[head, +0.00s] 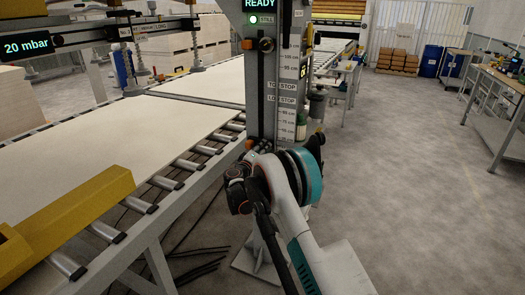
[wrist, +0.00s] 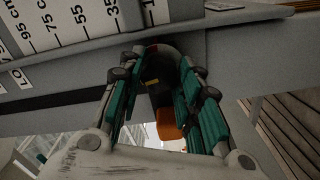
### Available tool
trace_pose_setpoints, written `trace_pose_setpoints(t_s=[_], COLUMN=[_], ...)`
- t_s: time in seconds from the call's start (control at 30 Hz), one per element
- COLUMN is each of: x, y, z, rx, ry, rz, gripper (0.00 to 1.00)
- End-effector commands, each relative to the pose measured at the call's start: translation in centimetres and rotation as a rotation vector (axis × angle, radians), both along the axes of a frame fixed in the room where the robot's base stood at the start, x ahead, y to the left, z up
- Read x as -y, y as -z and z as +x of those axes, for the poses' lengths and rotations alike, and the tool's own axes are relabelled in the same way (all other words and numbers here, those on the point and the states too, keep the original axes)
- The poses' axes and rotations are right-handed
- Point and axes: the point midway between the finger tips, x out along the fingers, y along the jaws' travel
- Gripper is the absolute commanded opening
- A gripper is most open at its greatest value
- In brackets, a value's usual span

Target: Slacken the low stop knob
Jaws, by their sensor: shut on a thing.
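The upright scale column (head: 285,85) carries centimetre marks and plates reading "STOP"; the scale also shows large in the wrist view (wrist: 70,25). My gripper (wrist: 165,60) is at the column's lower part, its teal-padded fingers closed around a dark knob (wrist: 158,90), which I take as the low stop knob. Most of the knob is hidden between the fingers. An orange part (wrist: 168,122) shows between the fingers, nearer the palm. In the head view my arm hides the fingertips and the knob. A small orange piece (head: 248,144) shows just above my wrist.
A higher knob (head: 266,44) sits up the column. A roller conveyor (head: 185,165) with a pale board (head: 75,140) and a yellow beam (head: 70,225) stand at the left. The floor at the right is open, up to a workbench (head: 505,85).

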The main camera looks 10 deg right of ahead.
Motion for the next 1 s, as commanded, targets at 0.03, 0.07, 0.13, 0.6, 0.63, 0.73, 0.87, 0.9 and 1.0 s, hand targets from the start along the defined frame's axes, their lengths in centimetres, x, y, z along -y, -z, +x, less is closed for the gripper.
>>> trace_pose_setpoints(t_s=[0.03,0.07,0.13,0.6,0.63,0.73,0.87,0.9,1.0], x=[-0.09,-0.11,-0.11,-0.13,-0.13,-0.14,-0.14,-0.13,-0.09], y=[0.03,0.02,0.03,0.05,0.05,0.04,0.05,0.04,0.03], z=[0.02,0.02,0.02,0.02,0.02,0.02,0.01,0.02,0.01], rx=[-0.013,-0.020,-0.034,-0.061,-0.061,-0.061,-0.061,-0.061,-0.061], ry=[-0.001,-0.002,-0.002,-0.002,-0.002,-0.002,-0.002,-0.002,-0.001], rz=[-0.017,-0.027,-0.047,-0.084,-0.084,-0.083,-0.083,-0.083,-0.083], gripper=[0.08,0.08,0.08,0.08,0.08,0.08,0.53,0.53,0.53])
